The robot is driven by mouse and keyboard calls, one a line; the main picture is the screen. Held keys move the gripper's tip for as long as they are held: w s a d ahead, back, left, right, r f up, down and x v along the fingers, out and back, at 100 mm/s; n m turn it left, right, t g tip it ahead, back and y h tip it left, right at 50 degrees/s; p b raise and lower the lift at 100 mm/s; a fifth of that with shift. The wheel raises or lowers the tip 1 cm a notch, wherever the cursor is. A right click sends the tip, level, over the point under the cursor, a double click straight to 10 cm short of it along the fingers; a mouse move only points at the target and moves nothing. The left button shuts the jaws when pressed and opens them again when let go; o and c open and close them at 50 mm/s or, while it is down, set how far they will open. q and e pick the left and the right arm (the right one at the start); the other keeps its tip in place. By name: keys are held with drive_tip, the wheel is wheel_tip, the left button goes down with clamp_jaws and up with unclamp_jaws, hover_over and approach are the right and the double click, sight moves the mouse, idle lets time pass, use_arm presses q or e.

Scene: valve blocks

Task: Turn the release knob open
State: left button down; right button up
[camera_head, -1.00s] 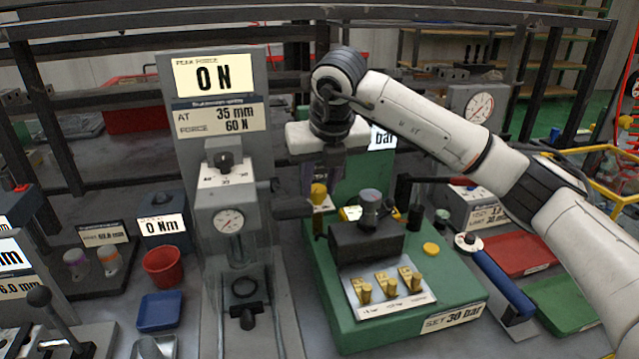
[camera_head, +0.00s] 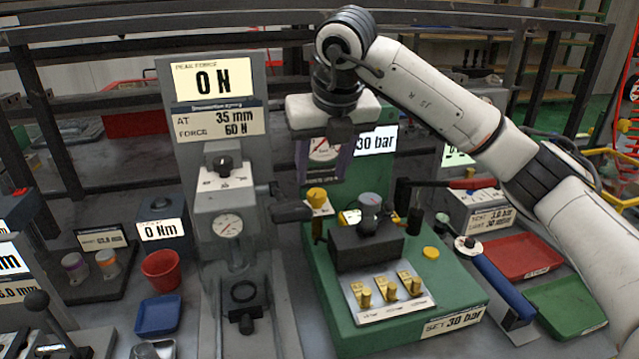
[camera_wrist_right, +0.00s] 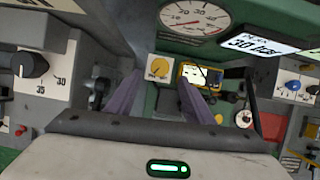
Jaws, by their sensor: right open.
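The yellow release knob (camera_head: 317,195) sits on a small white plate at the back left of the green valve block (camera_head: 405,325). It also shows in the right wrist view (camera_wrist_right: 158,68), between and beyond the fingertips. My right gripper (camera_head: 322,178) is above the knob with its purple fingers spread apart and nothing between them. In the right wrist view my right gripper (camera_wrist_right: 161,84) points toward the knob, and the fingers look clear of it. A display (camera_head: 376,141) behind reads 30 bar. My left gripper is not in view.
A grey force-test stand (camera_head: 215,150) rises close on the left, with a dark part jutting toward the knob. A dark block (camera_head: 366,247) and several brass pegs are in front. A red-handled lever (camera_head: 470,183) lies to the right.

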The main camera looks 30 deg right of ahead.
drive_tip(key=shift+v, duration=2.25)
